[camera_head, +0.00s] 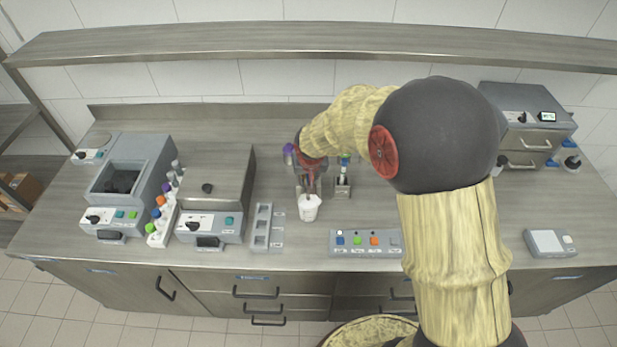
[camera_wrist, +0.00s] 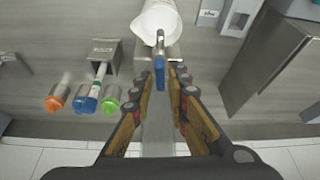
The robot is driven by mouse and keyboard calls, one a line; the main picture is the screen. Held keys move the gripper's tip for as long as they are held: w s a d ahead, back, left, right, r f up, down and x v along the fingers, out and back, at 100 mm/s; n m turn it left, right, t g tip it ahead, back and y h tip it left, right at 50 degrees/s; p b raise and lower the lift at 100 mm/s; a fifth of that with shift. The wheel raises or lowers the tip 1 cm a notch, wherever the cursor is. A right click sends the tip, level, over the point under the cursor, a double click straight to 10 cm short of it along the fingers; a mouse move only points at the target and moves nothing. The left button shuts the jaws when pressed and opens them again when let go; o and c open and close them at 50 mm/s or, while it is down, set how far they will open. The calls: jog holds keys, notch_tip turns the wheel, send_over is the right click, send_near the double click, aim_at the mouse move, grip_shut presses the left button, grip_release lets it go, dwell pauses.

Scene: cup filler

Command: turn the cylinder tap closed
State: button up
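A blue tap lever (camera_wrist: 159,66) shows at the top centre of the wrist view, in front of a white cup (camera_wrist: 158,20). My gripper (camera_wrist: 157,82) is open, with one finger on each side of the lever line. The lever lies at or just beyond the fingertips; I cannot tell whether they touch it. In the head view my gripper (camera_head: 309,172) is at the dispenser above the white cup (camera_head: 309,208). My arm and gripper hide most of the tap and cylinder there.
Beside the dispenser is a small stand (camera_head: 343,188). Orange (camera_wrist: 57,97), blue (camera_wrist: 87,100) and green (camera_wrist: 110,99) capped parts are left of my fingers in the wrist view. A button panel (camera_head: 366,243) lies at the front; a metal shelf (camera_head: 300,45) runs above.

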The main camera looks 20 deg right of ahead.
grip_shut()
jog(key=shift+r+n+p, duration=0.1)
jog(key=shift+n+p, duration=0.2)
jog(key=shift+p, duration=0.25)
jog(key=shift+n+y+p, duration=0.3)
jog(key=shift+n+p, duration=0.1)
jog(key=shift+p, duration=0.15)
jog(key=shift+d+n+y, duration=0.1)
jog(key=shift+n+y, duration=0.3)
jog(key=shift+n, duration=0.5)
jog(key=n+b, duration=0.1)
jog(key=b, duration=0.2)
jog(key=f+n+y+b, duration=0.1)
jog(key=n+b, duration=0.1)
jog(key=b, duration=0.1)
jog(key=shift+d, duration=0.1)
jog(key=n+y+b, duration=0.1)
jog(key=n+b, duration=0.2)
jog(key=b, duration=0.2)
jog(key=shift+w+d+r+n+g+b, duration=0.1)
jog(key=shift+n+g+b, duration=0.2)
jog(key=shift+n+g, duration=0.1)
jog(key=n+g+y+b, duration=0.1)
jog(key=n+b, duration=0.1)
jog(key=n, duration=0.1)
jog(key=shift+r, duration=0.2)
jog(key=shift+w+r+n+g+y+b, duration=0.1)
jog(key=shift+n+g+y+b, duration=0.35)
jog(key=shift+n, duration=1.35)
jog(key=shift+g, duration=0.25)
